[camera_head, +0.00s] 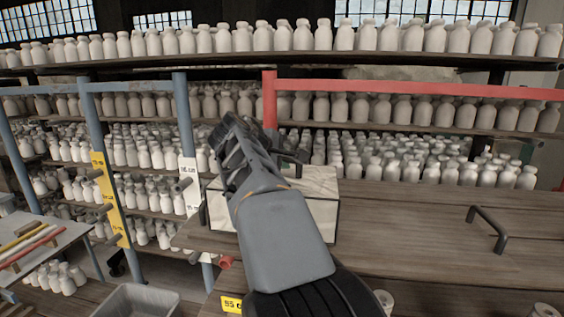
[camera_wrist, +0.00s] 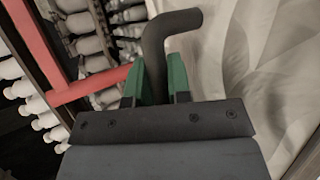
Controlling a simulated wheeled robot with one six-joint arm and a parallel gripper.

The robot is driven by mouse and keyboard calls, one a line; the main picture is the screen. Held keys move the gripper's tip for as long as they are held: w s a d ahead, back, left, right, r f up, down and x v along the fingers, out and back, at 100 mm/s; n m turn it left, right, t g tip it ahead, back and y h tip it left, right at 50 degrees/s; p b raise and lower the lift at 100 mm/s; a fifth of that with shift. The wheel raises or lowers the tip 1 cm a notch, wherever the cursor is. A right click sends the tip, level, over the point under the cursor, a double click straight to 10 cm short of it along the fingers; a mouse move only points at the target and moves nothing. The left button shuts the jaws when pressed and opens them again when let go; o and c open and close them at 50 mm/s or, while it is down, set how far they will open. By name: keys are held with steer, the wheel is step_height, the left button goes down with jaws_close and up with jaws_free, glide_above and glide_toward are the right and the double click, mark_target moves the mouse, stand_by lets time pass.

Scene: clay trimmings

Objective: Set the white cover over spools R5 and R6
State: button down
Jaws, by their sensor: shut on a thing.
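The white cover (camera_head: 322,210) is a pale, veined box with dark edges. It shows behind and to the right of my arm in the head view, at the left end of the wooden bench. Its pale side also fills the right of the wrist view (camera_wrist: 235,60). My gripper (camera_wrist: 163,82) has green finger pads shut on the cover's black bent handle (camera_wrist: 156,45). My arm hides part of the cover, and I cannot tell whether it touches the bench. Two pale spool-like rounds (camera_head: 385,299) (camera_head: 544,311) show at the bottom edge; no R5 or R6 marks are readable.
The wooden bench top (camera_head: 420,235) is largely clear to the right, with a black handle (camera_head: 487,228) on it. A red rail (camera_head: 420,89) and shelves of white bottles stand behind. A grey tray (camera_head: 138,301) and a side table (camera_head: 45,240) are at lower left.

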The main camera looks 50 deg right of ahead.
steer(key=shift+f, duration=0.3)
steer(key=shift+f, duration=0.2)
steer(key=c, duration=1.1)
jaws_free()
steer(key=shift+o, duration=0.2)
steer(key=shift+r, duration=0.1)
steer(key=shift+r, duration=0.2)
steer(key=shift+a+r, duration=0.1)
steer(key=shift+a, duration=0.3)
steer(key=b+v, duration=0.1)
steer(key=v, duration=1)
steer(key=shift+s+a+r, duration=0.1)
